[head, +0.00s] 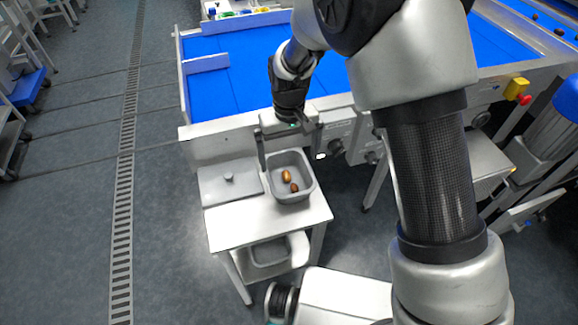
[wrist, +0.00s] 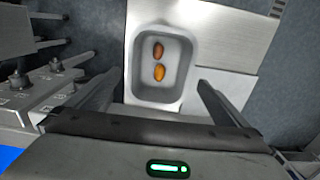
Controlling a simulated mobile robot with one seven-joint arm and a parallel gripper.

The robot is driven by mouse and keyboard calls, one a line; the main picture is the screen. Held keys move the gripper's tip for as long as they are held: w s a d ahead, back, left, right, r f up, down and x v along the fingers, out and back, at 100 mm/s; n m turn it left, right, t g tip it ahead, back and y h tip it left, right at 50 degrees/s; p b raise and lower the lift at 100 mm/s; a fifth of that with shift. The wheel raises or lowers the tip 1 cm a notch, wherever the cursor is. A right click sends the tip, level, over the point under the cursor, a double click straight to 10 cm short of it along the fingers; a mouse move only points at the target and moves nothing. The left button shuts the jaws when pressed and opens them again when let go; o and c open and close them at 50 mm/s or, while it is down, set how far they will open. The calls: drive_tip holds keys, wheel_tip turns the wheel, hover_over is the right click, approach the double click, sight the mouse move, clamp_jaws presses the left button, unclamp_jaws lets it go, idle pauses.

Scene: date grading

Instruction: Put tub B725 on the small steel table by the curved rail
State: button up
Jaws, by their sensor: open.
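A grey tub (head: 306,190) with two brown dates in it stands upright on a small steel table (head: 240,225), at the table's back right. In the wrist view the tub (wrist: 140,82) lies ahead of my fingers. No label can be read on it, so I cannot tell whether it is B725. My gripper (head: 290,150) is open and empty at the tub's far side, by the conveyor frame. Contact with the tub cannot be told. I cannot make out a curved rail.
A flat grey plate with a knob (head: 228,181) lies left of the tub. Another tub (head: 268,252) is on the table's lower shelf. The blue conveyor (head: 240,75) and its frame stand behind. The table's front is bare. Floor with a drain grate (head: 127,160) is clear at left.

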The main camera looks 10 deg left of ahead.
drive_tip(key=s+d+r+m+t+y, duration=0.1)
drive_tip(key=s+d+r+m, duration=0.1)
drive_tip(key=d+r, duration=0.65)
drive_tip(key=s+d+r+m+t, duration=0.1)
drive_tip(key=d+r, duration=0.5)
drive_tip(key=r, duration=0.6)
drive_tip(key=s+d+r+m+t, duration=0.1)
drive_tip(key=s+d+r, duration=0.2)
drive_tip(key=s+d, duration=0.3)
drive_tip(key=s+d+r+m+t+h, duration=0.1)
drive_tip(key=s+d+r+m+t, duration=0.1)
drive_tip(key=s+d, duration=0.4)
drive_tip(key=shift+s+d+r+t, duration=0.35)
drive_tip(key=shift+s+r, duration=0.4)
drive_tip(key=shift+s, duration=0.45)
